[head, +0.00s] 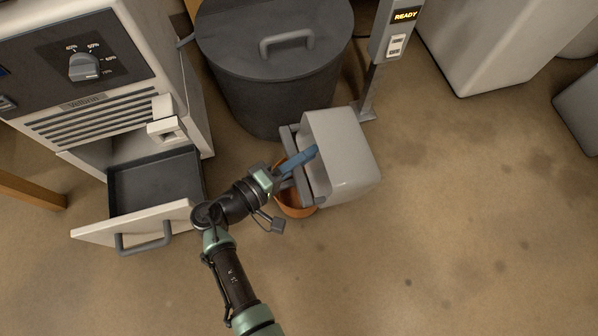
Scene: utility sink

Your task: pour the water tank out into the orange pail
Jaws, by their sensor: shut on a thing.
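The water tank (344,153) is a light grey box with a blue handle (298,160) on its left side. My gripper (285,172) is at that handle and shut on it. The tank looks tilted and held above the orange pail (297,208). The pail stands on the floor, mostly hidden under the tank and my gripper; only part of its orange side shows. I cannot see any water or the inside of the pail.
A white dehumidifier-like machine (105,75) stands at left with its dark-lined drawer (155,183) pulled out. A lidded dark grey bin (275,85) stands behind the tank. A post with a READY display (404,16) is beside it.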

